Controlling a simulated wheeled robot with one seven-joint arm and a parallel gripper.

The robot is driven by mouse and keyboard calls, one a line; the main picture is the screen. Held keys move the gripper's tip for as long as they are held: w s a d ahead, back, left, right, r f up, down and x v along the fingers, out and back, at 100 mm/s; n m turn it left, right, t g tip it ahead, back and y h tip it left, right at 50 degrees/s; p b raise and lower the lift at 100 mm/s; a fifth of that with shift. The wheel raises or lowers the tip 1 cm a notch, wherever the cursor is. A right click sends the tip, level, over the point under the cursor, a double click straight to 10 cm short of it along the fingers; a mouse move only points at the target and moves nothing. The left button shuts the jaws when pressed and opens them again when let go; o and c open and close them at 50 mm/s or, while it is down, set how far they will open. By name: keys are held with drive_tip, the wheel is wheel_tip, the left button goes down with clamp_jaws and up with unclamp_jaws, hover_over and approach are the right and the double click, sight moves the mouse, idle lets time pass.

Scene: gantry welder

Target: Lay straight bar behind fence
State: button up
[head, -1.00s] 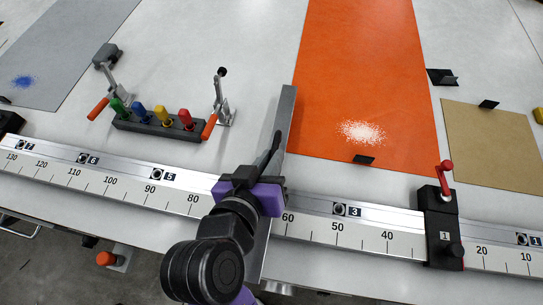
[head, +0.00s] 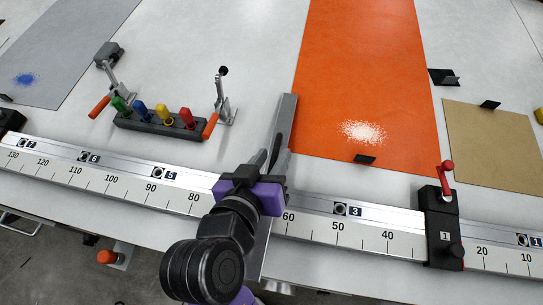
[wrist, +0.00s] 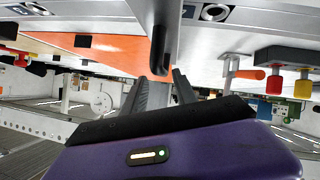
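The straight bar (head: 288,112) is a grey metal bar running from the bench behind the fence, under my gripper, across to the front side. It lies crosswise to the fence (head: 330,227), a long silver rail with a number scale. My gripper (head: 269,152) is over the fence beside the bar, with its two dark fingers apart.
A clamp block with a red handle (head: 446,182) sits on the fence at right. A dark holder with coloured pegs (head: 155,124) stands between two toggle clamps at left. An orange sheet (head: 365,75) lies right of the bar.

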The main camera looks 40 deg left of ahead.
drive_tip(key=v, duration=1.2)
drive_tip(key=shift+b, duration=0.3)
drive_tip(key=shift+w, duration=0.1)
drive_tip(key=s+a+r+n+y, duration=0.2)
drive_tip(key=a+r+n+y, duration=0.2)
drive_tip(key=a+y, duration=0.25)
drive_tip(key=w+d+f+m+t, duration=0.2)
drive_tip(key=d+f, duration=0.1)
drive_tip(key=d, duration=0.8)
drive_tip(key=w+d+f+m+t, duration=0.1)
drive_tip(key=w+d+f+m, duration=0.15)
drive_tip(key=d, duration=0.85)
drive_tip(key=s+d+f+m+h, duration=0.3)
drive_tip(key=s+d+m+h, duration=0.1)
drive_tip(key=d, duration=0.5)
drive_tip(key=s+d+f+m+h, duration=0.3)
drive_tip(key=d+h, duration=0.4)
drive_tip(key=d, duration=0.3)
drive_tip(key=shift+s+d+f+m, duration=0.15)
drive_tip(key=shift+s+m, duration=0.4)
drive_tip(key=shift+s, duration=0.3)
